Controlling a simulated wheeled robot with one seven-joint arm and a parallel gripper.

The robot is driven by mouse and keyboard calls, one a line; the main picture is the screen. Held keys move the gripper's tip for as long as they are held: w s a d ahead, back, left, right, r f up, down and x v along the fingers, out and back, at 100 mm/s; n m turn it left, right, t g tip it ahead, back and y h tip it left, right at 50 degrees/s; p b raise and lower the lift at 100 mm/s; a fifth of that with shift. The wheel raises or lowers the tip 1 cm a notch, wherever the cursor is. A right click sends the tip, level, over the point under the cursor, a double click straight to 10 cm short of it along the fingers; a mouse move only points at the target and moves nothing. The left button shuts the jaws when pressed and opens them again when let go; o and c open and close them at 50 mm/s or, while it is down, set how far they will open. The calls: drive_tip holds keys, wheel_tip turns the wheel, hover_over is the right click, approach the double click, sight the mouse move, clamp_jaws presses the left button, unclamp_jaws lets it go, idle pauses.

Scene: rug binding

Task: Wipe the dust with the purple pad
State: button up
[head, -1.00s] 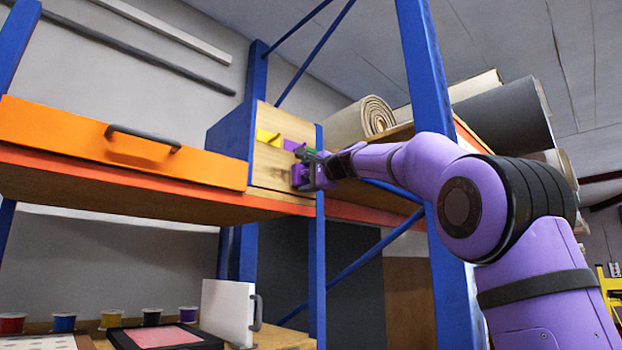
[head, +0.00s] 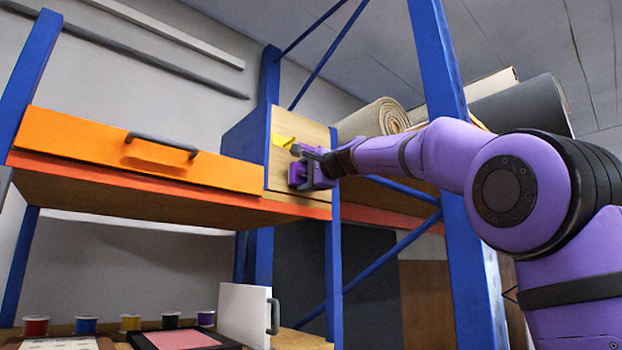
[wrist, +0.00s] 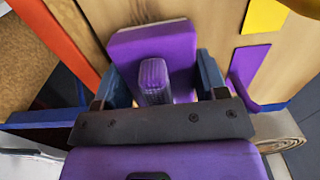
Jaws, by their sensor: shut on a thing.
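The purple pad (wrist: 180,43) has an upright ribbed purple grip (wrist: 155,80). In the wrist view my gripper (wrist: 165,85) is shut on this grip, with one finger on each side. The pad's flat face is turned to the wooden panel (wrist: 110,12) and looks against or very close to it. In the head view my gripper (head: 305,168) covers part of the pad (head: 295,174), in front of the panel's lower middle. No dust can be made out; any behind the pad is hidden.
A yellow hook plate (head: 283,141) is on the panel; a purple plate (wrist: 247,72) beside it shows in the wrist view. An orange drawer front (head: 110,150) with a dark handle is left. A blue upright (head: 333,250) stands right. Rolled rugs (head: 375,118) lie behind.

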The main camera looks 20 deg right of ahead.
sight(276, 172)
drive_tip(key=shift+s+a, duration=0.4)
drive_tip(key=shift+a, duration=0.75)
drive_tip(key=shift+s+a, duration=0.35)
drive_tip(key=shift+a, duration=0.85)
drive_tip(key=shift+s+a, duration=0.4)
drive_tip(key=shift+a, duration=0.75)
drive_tip(key=shift+v, duration=3)
drive_tip(key=shift+s, duration=0.1)
drive_tip(key=v, duration=0.3)
drive_tip(key=shift+x, duration=3.65)
drive_tip(key=shift+x, duration=1)
